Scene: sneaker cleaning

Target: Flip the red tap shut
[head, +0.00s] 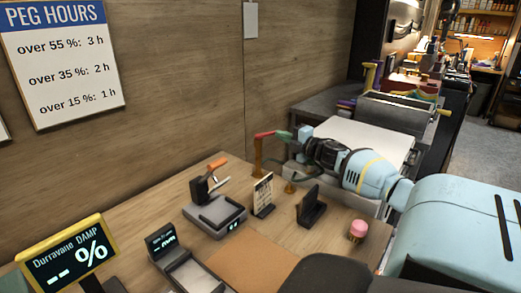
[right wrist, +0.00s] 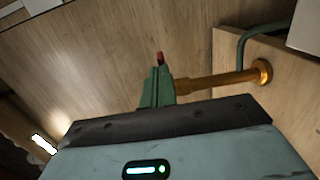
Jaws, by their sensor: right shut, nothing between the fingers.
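The red tap lever (head: 264,134) sits on top of an upright brass pipe (head: 258,157) at the back of the wooden counter. My right gripper (head: 284,136) is shut and empty, its green fingers at the right end of the lever; I cannot tell whether they touch. In the right wrist view the shut fingers (right wrist: 157,88) point at the lever, and only a small red tip (right wrist: 160,58) shows beyond them. The brass pipe (right wrist: 215,80) runs off to the right there, ending at a round base. My left gripper is not in view.
A small card stand (head: 263,194), a dark holder (head: 311,206) and a grey device (head: 215,212) stand on the counter before the tap. A green hose (right wrist: 250,40) curves near the pipe. The wooden wall stands close behind. A pink-topped item (head: 357,230) is at right.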

